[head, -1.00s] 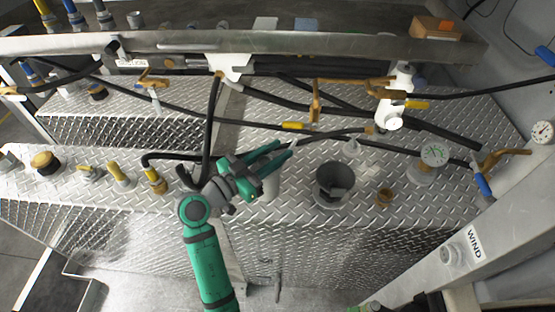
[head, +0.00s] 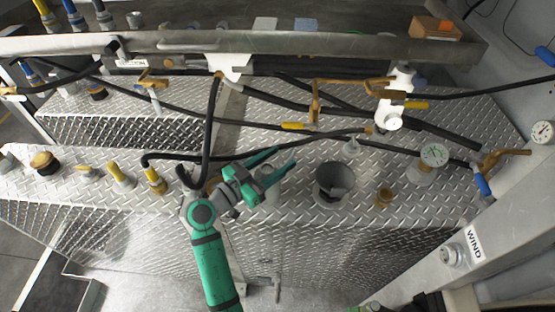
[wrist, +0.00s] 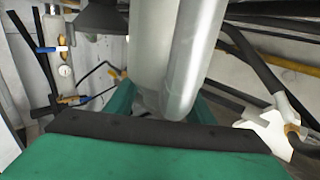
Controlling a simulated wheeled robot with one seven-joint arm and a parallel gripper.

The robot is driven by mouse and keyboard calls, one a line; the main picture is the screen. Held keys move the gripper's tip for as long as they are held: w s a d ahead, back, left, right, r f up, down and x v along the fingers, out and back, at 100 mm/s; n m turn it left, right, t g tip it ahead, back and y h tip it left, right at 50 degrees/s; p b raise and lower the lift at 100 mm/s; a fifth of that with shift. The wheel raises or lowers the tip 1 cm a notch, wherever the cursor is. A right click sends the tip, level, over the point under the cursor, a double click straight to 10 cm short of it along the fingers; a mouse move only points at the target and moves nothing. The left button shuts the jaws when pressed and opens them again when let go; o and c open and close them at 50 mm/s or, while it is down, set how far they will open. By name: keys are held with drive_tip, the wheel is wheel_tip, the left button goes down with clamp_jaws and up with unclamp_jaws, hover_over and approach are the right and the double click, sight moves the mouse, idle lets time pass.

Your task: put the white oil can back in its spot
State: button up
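A pale grey-white cylinder that looks like the white oil can (head: 268,193) stands on the diamond-plate deck, left of a dark grey funnel-topped pot. My gripper (head: 282,166) is at its upper part, with the green fingers on either side of it. In the wrist view the pale cylinder (wrist: 155,50) fills the space between the fingers, with a shiny grey round surface along its right side. My gripper's fingers (wrist: 165,103) are partly hidden behind it. I cannot tell whether they press on the can or only straddle it.
Black hoses (head: 300,148) cross behind my gripper. A white bracket (head: 235,66) hangs from the rail. Yellow-capped fittings (head: 121,178) stand to the left.

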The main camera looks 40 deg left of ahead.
drive_tip(key=shift+r, duration=0.15)
drive_tip(key=shift+s+a, duration=0.1)
drive_tip(key=shift+s, duration=0.2)
drive_tip(key=v, duration=1.1)
drive_tip(key=shift+s, duration=0.2)
drive_tip(key=shift+a, duration=0.1)
